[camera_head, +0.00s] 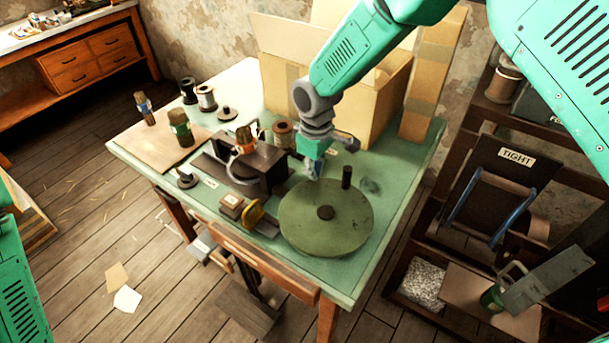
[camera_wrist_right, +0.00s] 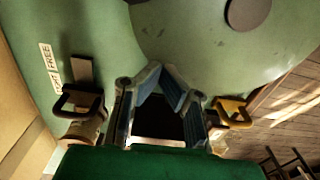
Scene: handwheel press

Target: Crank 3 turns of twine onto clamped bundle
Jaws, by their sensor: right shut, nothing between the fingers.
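The green handwheel (camera_head: 318,240) lies flat on the table's front right, with a dark hub (camera_head: 326,212) and an upright black crank knob (camera_head: 347,177) near its far rim. The dark press (camera_head: 270,160) stands left of it, with an upright labelled bundle (camera_head: 245,140) at it; how it is clamped I cannot tell. My right gripper (camera_head: 315,170) is shut and empty, above the wheel's far edge, left of the knob and apart from it. In the right wrist view the fingertips (camera_wrist_right: 158,72) meet near the wheel (camera_wrist_right: 210,45). My left gripper is out of view.
Spools (camera_head: 206,98) and further bundles (camera_head: 181,128) stand at the table's left. A cardboard box (camera_head: 285,50) stands behind my right arm. A rack (camera_head: 480,180) with a "TIGHT" sign (camera_head: 516,157) stands right. A yellow part (camera_head: 253,213) sits between press and wheel.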

